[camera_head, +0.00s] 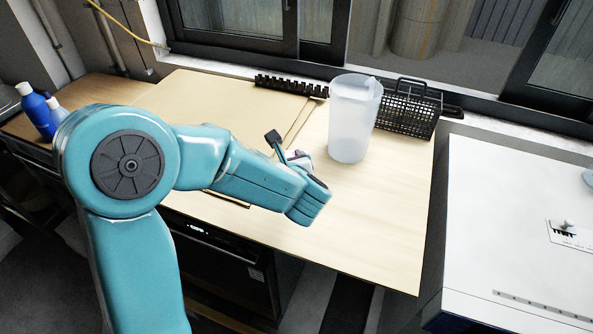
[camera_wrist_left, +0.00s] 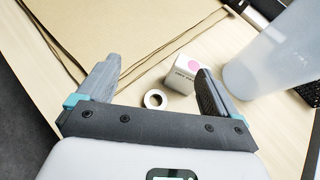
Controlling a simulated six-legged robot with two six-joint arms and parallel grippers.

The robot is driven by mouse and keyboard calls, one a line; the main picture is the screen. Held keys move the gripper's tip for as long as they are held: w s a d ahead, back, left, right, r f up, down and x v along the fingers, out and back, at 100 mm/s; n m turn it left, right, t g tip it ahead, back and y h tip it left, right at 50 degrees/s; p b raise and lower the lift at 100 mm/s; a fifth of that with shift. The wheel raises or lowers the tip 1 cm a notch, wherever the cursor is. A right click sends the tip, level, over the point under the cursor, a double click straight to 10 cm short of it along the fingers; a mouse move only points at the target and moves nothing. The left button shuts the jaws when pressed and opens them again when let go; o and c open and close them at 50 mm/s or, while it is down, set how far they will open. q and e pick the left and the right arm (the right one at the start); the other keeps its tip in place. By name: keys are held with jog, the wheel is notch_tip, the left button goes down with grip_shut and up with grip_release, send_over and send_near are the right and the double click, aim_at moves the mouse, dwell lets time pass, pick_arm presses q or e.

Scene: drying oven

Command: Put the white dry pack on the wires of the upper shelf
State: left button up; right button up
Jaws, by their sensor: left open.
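The white dry pack (camera_wrist_left: 181,73) is a small white box with a pink dot on top and print on its side. In the left wrist view it stands on the wooden table beside the inner side of the right finger; I cannot tell if they touch. My left gripper (camera_wrist_left: 160,68) is open above the table, its fingers wide apart. In the head view the left gripper (camera_head: 295,160) partly hides the pack (camera_head: 300,156). My right gripper is not in view. No wire shelf shows in either view.
A white ring (camera_wrist_left: 155,99) lies close to the pack. A tall translucent pitcher (camera_head: 350,125) stands just right of the gripper, with a black wire basket (camera_head: 408,108) behind it. Brown sheets (camera_head: 215,105) cover the table's left part. A dark appliance (camera_head: 220,252) sits under the table.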

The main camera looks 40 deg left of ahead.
pick_arm(q)
jog(key=s+d+f+m+t+h+b, duration=0.1)
jog(key=d+m+t+h+b, duration=0.1)
jog(key=d+m+t, duration=0.3)
jog(key=w+a+f, duration=0.1)
jog(key=w, duration=0.1)
jog(key=w+a+f+g+p, duration=0.1)
jog(key=w+a, duration=0.1)
jog(key=w, duration=0.1)
jog(key=w+a+f+n+g, duration=0.1)
jog(key=w+a, duration=0.1)
jog(key=shift+w+f, duration=0.2)
jog(key=shift+f, duration=0.2)
jog(key=p+x, duration=0.2)
jog(key=x, duration=0.2)
jog(key=shift+w+a+f, duration=0.1)
jog(key=shift+w+f, duration=0.15)
jog(key=shift+w+a+f, duration=0.1)
jog(key=shift+w+f, duration=0.05)
jog(key=c, duration=1.2)
jog(key=shift+r, duration=0.65)
notch_tip(320, 180, up, 19)
jog(key=p, duration=0.1)
jog(key=shift+p, duration=0.3)
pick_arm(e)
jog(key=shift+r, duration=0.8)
